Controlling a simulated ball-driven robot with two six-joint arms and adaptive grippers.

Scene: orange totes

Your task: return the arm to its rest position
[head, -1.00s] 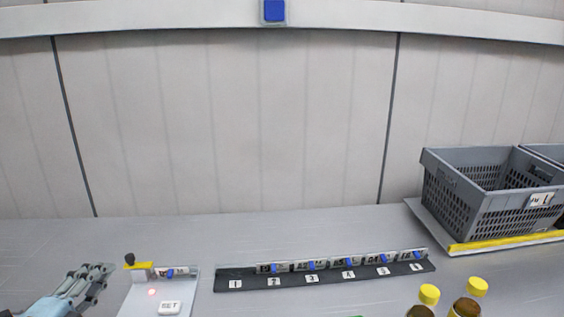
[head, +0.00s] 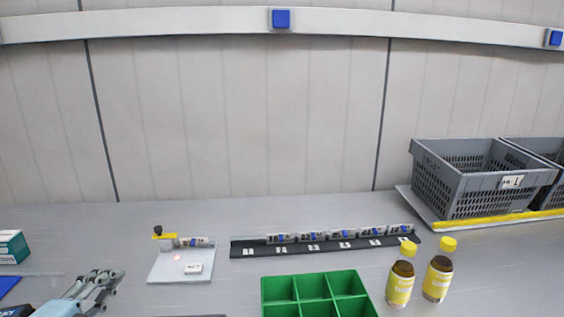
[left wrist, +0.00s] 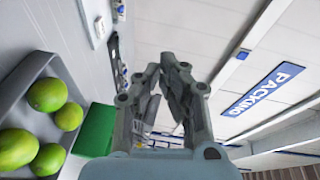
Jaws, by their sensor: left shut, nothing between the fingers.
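My left gripper (head: 104,280) is at the lower left of the head view, shut and empty. It is left of a small white stand marked SET (head: 181,265) and touches nothing that I can see. In the left wrist view the two fingers of the left gripper (left wrist: 166,70) are close together with nothing between them. My right gripper is not in view.
A black numbered rack (head: 325,246) holds several labelled pieces. A green divided tray (head: 318,289) and two yellow-capped bottles (head: 400,284) stand in front. Grey crates (head: 480,180) are at right, a teal box (head: 12,247) at left. The wrist view shows green fruit (left wrist: 47,95) in a grey tray.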

